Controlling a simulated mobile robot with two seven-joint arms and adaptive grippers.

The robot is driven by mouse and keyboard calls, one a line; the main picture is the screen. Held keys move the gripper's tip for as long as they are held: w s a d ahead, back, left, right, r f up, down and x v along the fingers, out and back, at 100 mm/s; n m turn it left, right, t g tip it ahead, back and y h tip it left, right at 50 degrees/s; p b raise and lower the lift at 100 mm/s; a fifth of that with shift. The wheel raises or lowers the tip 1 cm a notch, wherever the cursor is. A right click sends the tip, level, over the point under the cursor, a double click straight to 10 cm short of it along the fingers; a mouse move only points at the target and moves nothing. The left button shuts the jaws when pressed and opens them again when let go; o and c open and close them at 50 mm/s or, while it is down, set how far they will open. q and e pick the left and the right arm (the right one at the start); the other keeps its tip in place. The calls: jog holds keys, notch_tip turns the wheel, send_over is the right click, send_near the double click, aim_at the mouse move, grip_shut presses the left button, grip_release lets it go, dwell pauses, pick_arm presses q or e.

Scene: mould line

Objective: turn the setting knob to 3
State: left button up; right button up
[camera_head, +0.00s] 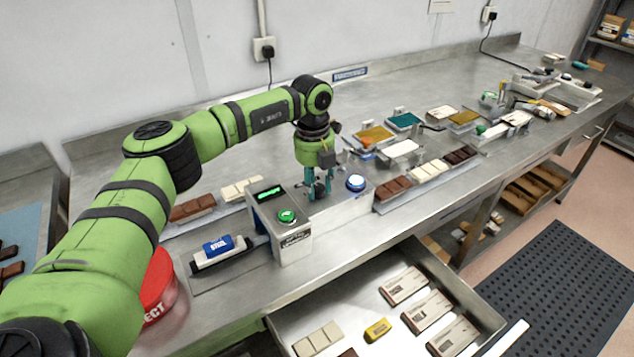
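A grey control box (290,247) stands on the steel counter, with a lit green display (270,192), a green button (287,215) and a blue button (355,183). My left gripper (319,192) points down at the box top between the two buttons. Its teal fingers are around or just over a small dark part there, which may be the setting knob. The fingers cover most of that spot, so the knob's setting and any grip on it cannot be made out. My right gripper is not in view.
A blue-topped block (222,246) lies left of the box, near a red bin (156,285). Chocolate bars (392,187) and moulds (404,121) lie to the right. An open drawer (357,300) with boxes juts out in front.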

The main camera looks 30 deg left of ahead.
pick_arm(q)
jog(key=shift+m, duration=0.3)
jog(key=shift+m+b, duration=0.35)
jog(key=shift+m, duration=0.55)
jog(key=m, duration=0.3)
jog(key=shift+w+b, duration=0.1)
jog(key=shift+b, duration=0.25)
jog(key=m, duration=0.6)
jog(key=shift+b, duration=0.3)
jog(key=shift+m+g, duration=0.3)
jog(key=shift+m, duration=0.1)
jog(key=o, duration=1.2)
jog(key=shift+c, duration=0.2)
